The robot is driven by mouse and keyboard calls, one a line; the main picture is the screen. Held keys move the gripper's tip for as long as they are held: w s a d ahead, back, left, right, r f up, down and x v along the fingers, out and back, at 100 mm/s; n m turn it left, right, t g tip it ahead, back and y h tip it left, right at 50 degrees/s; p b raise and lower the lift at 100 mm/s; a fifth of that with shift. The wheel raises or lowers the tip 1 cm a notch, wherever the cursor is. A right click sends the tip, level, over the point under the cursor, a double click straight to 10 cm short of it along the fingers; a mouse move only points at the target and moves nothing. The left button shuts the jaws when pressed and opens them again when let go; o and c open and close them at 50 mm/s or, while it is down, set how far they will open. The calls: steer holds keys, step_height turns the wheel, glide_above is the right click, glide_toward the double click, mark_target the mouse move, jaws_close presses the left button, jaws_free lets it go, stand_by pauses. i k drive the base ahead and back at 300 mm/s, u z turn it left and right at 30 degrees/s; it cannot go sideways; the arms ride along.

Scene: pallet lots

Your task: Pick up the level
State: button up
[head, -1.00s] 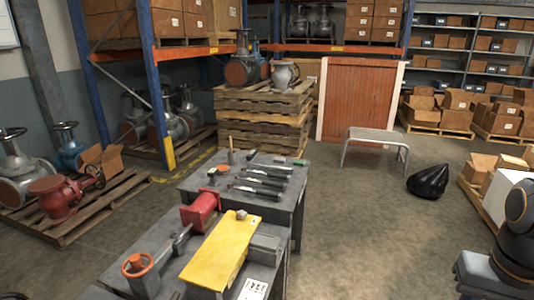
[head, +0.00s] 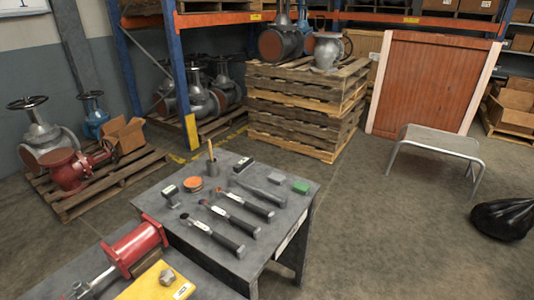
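I cannot tell for certain which object is the level. A grey work table (head: 180,248) holds several tools. A small green block (head: 300,187) and a small grey block (head: 277,178) lie near the table's right rear edge. A small black item with a pale label (head: 243,165) lies at the back. My gripper is not in view.
An orange disc (head: 192,184), a wooden-handled tool (head: 211,157) and a small dark item (head: 171,195) share the table. A metal bench (head: 436,141) stands right; floor between is clear.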

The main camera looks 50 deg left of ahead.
mark_target(241, 166)
steer(key=u, duration=0.25)
steer(key=i, duration=1.4)
steer(key=u, duration=1.5)
steer(key=i, duration=0.8)
steer(key=u, duration=1.15)
steer(key=i, duration=0.3)
steer(key=u, duration=0.15)
